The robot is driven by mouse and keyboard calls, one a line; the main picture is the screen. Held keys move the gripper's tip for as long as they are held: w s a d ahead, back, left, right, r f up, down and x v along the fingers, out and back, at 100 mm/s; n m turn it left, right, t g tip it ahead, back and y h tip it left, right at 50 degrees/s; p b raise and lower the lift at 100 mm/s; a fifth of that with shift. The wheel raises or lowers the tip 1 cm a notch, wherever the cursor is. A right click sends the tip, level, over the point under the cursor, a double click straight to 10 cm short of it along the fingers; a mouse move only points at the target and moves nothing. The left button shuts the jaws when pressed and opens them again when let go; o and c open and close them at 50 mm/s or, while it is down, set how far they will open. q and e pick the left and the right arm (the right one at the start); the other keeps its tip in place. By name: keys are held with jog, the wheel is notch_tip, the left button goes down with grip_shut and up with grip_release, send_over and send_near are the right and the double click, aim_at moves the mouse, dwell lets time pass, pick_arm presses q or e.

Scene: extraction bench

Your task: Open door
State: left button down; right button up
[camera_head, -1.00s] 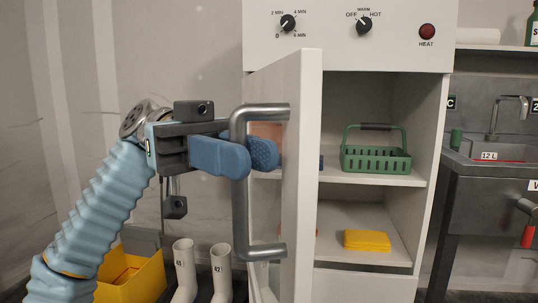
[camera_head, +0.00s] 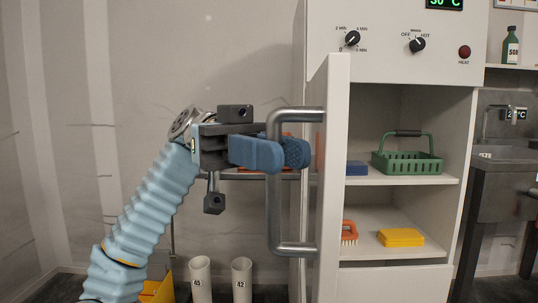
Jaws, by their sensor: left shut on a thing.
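The white cabinet door (camera_head: 333,190) stands open, swung out toward me and seen nearly edge-on. Its grey bar handle (camera_head: 273,205) is on the door's left face. My left gripper (camera_head: 281,153) is shut on the upper part of the handle, with its blue fingers around the bar. The cabinet interior (camera_head: 400,115) is exposed to the right of the door. My right gripper is not in view.
Inside the cabinet are a green basket (camera_head: 407,163), a blue block (camera_head: 357,168), a yellow sponge (camera_head: 400,237) and an orange brush (camera_head: 349,232). A grey sink (camera_head: 507,180) is at right.

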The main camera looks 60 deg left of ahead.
pick_arm(q)
jog(key=shift+s+a+r, duration=0.1)
jog(key=shift+s+a, duration=0.1)
jog(key=shift+s, duration=0.05)
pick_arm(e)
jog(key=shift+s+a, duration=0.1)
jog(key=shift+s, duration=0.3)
pick_arm(q)
jog(key=c, duration=1.1)
grip_release()
jog(key=shift+c, duration=0.2)
jog(key=s+a+p, duration=0.2)
jog(key=a+p, duration=0.2)
jog(key=a, duration=0.9)
jog(key=shift+a, duration=0.3)
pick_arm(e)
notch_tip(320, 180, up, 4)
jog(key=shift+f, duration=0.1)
pick_arm(q)
jog(key=shift+s, duration=0.15)
